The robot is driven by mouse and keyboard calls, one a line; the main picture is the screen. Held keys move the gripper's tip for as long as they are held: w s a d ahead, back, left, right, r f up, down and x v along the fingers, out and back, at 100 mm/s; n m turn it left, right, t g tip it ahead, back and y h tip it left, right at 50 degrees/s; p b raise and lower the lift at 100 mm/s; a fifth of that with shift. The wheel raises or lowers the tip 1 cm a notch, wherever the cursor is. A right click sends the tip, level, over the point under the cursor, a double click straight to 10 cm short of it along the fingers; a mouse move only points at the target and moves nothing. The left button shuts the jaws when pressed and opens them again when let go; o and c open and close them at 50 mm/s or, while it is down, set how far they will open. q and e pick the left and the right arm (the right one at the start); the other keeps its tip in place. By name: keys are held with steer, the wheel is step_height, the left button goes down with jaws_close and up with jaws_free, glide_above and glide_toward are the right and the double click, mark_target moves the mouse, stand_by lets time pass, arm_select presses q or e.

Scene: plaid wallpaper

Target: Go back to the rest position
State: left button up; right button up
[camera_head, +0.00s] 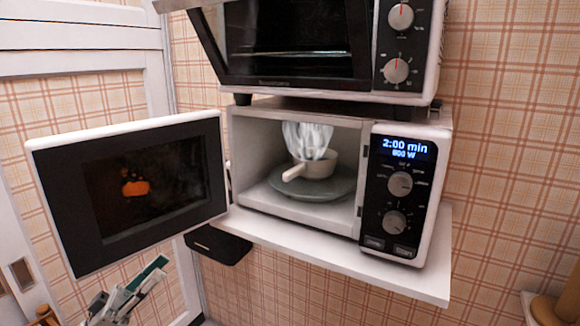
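My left gripper (134,291) shows in part at the bottom left, grey with dark green parts, below the open microwave door (80,150) and apart from it. I cannot tell how far its fingers are spread, and I see nothing clearly held in it. My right gripper is out of view. The microwave (433,130) stands open, its door swung out to the left. Inside, a small white pot (318,166) with its handle to the left stands on the round grey plate (325,190). A pale, streaky shape (307,138) shows above the pot.
A toaster oven (290,85) stands on top of the microwave. A white shelf (400,282) carries the microwave, with a black object (217,245) under its left end. Wooden objects (555,305) show at the bottom right. The wall right of the microwave is clear.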

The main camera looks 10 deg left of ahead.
arm_select(q)
steer(key=s+d+f+n+t+y+p, duration=0.1)
steer(key=d+f+n+t+y+p, duration=0.2)
steer(key=d+f+y, duration=0.4)
steer(key=s+d+f+n+t+y+p, duration=0.1)
steer(key=d+f+n+t+y, duration=0.1)
steer(key=d+f+n+y, duration=0.45)
steer(key=s+d+f+m+g+y+p, duration=0.1)
steer(key=s+d+f+g+y, duration=0.2)
steer(key=s+f, duration=0.5)
steer(key=s+d+f+m+g+y+p, duration=0.2)
steer(key=s+f+g, duration=0.3)
steer(key=s+f, duration=0.4)
steer(key=shift+s+d+y, duration=0.15)
steer(key=shift+d+y, duration=0.45)
steer(key=shift+y, duration=0.05)
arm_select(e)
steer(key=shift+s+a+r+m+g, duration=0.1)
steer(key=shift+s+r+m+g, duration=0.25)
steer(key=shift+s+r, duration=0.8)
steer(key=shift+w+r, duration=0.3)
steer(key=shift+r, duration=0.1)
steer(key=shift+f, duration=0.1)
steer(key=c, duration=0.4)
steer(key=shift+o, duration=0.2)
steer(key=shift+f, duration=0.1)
